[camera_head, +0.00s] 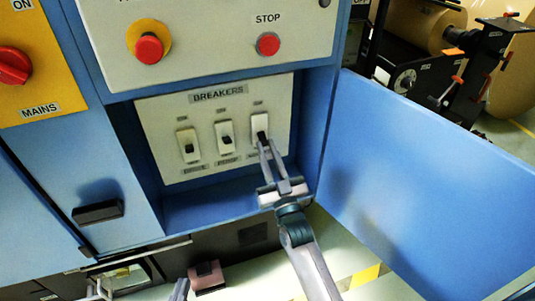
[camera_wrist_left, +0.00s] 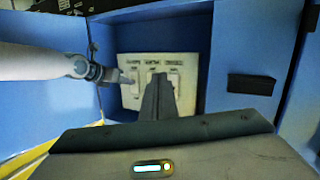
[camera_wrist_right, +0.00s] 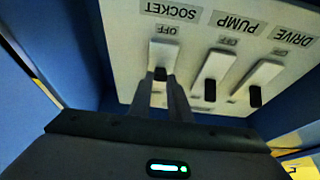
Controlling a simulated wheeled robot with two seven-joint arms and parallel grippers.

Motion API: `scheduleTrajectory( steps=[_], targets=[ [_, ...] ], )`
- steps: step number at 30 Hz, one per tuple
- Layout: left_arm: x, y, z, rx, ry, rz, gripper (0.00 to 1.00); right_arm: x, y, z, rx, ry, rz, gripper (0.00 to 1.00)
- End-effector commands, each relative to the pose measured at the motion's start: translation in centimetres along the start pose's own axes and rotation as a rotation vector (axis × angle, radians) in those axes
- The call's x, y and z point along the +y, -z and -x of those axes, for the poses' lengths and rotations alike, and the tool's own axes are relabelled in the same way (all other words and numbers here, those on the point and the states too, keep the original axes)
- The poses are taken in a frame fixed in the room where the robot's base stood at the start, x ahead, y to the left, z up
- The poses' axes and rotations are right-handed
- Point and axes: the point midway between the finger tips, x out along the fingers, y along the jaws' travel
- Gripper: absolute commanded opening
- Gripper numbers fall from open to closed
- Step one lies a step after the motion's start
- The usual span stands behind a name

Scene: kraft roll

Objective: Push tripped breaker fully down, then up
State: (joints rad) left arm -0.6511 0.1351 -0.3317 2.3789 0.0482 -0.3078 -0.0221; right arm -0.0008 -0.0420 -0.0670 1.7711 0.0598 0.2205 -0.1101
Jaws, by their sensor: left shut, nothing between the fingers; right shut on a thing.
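The breaker panel (camera_head: 215,165) is a pale plate in a blue recess with three white breakers. The right-hand breaker in the head view, labelled SOCKET in the right wrist view, has a black lever (camera_wrist_right: 160,73) between the fingertips of my right gripper (camera_head: 262,143). That gripper is shut on the lever; the fingers partly hide the breaker, so its exact position is unclear. The pump lever (camera_wrist_right: 210,90) and drive lever (camera_wrist_right: 255,97) are free of the gripper. My left gripper (camera_wrist_left: 160,80) is shut and empty, pointing towards the panel from a distance.
Above the panel are red buttons, one labelled STOP (camera_head: 268,44). A red MAINS knob (camera_head: 13,65) is at upper left. An open blue door (camera_head: 420,165) stands right of the recess. The recess side walls are close to my right gripper.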

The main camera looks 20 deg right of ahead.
Motion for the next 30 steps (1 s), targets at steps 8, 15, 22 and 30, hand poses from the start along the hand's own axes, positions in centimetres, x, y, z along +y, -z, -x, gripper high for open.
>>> scheduleTrajectory(
  steps=[8, 15, 22, 30],
  targets=[
    [0.8, 2.5, 0.1, 0.147, -0.014, -0.012, 0.00, 0.0, -0.2, 0.0, 0.030, 0.000, 0.001, 0.00],
    [0.9, 2.7, 0.2, 0.154, -0.015, -0.012, 0.00, 0.0, -0.2, 0.0, 0.031, 0.000, 0.000, 0.00],
    [0.8, 2.7, 0.2, 0.153, -0.014, -0.012, 0.00, 0.0, -0.2, 0.0, 0.030, 0.000, 0.000, 0.36],
    [0.8, 2.7, 0.1, 0.153, -0.014, -0.012, 0.00, 0.0, -0.2, 0.2, 0.030, 0.000, 0.000, 0.36]
  ],
)
